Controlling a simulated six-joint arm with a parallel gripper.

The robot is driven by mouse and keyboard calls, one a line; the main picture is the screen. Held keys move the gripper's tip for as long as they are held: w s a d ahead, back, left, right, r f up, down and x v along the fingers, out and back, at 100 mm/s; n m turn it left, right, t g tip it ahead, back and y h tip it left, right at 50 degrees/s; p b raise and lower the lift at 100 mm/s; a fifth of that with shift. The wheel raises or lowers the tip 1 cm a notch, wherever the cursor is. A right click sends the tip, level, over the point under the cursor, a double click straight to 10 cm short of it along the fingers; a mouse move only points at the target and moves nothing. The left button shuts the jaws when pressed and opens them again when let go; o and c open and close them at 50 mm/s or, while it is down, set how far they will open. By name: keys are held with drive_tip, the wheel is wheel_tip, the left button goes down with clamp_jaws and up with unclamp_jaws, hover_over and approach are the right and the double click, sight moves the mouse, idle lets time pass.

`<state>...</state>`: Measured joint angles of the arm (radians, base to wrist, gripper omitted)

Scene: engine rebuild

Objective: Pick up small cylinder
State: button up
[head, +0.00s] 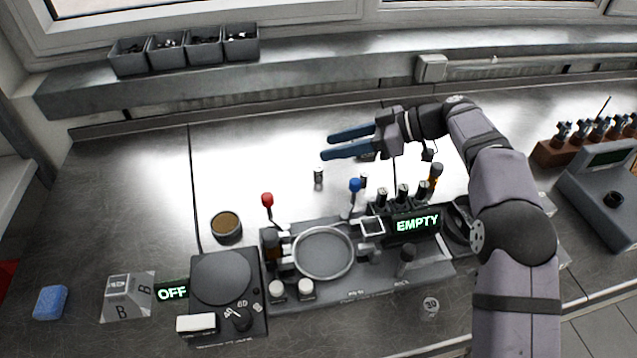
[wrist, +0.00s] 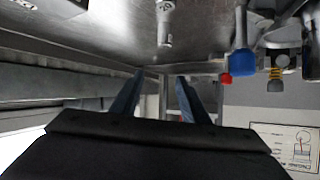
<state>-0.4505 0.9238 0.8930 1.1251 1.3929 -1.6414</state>
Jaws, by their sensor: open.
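A small metallic cylinder (head: 319,175) stands upright on the bench behind the fixture in the head view. In the wrist view a small metal cylinder (wrist: 165,24) shows near the top edge, beyond the fingertips and in line with the gap between them. My gripper (head: 327,147) has two blue fingers, spread apart and empty. In the head view it points left, just above the small cylinder in the picture and apart from it. The fingers also show in the wrist view (wrist: 160,82). A second small cylinder (head: 364,180) stands close behind the blue-knobbed lever.
The fixture with a round tray (head: 324,277), a blue-knobbed lever (head: 355,186), a red-knobbed lever (head: 267,200) and an EMPTY display (head: 417,223) stands in front. A brown-filled round dish (head: 227,225) lies to the left. The bench left of the cylinder is clear.

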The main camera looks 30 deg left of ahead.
sight(318, 169)
drive_tip(key=shift+s+a+f+n+g+p, duration=0.1)
drive_tip(key=shift+s+a+f+n+g, duration=0.2)
drive_tip(key=shift+f, duration=0.35)
drive_tip(key=shift+s+a+f+n+g+p, duration=0.15)
drive_tip(key=shift+f+n, duration=0.2)
drive_tip(key=shift+f, duration=0.35)
drive_tip(key=shift+s+a+f+n+g+p, duration=0.1)
drive_tip(key=shift+f+n, duration=0.25)
drive_tip(key=shift+f, duration=0.3)
wheel_tip(318, 169, down, 3)
drive_tip(key=shift+f+y+p, duration=0.1)
drive_tip(key=shift+y+p, duration=0.2)
drive_tip(key=shift+p, duration=0.3)
drive_tip(key=shift+p+x, duration=0.65)
drive_tip(key=shift+x, duration=0.4)
drive_tip(key=shift+s+a+f, duration=0.1)
drive_tip(key=shift+s+a, duration=0.05)
drive_tip(key=shift+a, duration=0.2)
clamp_jaws()
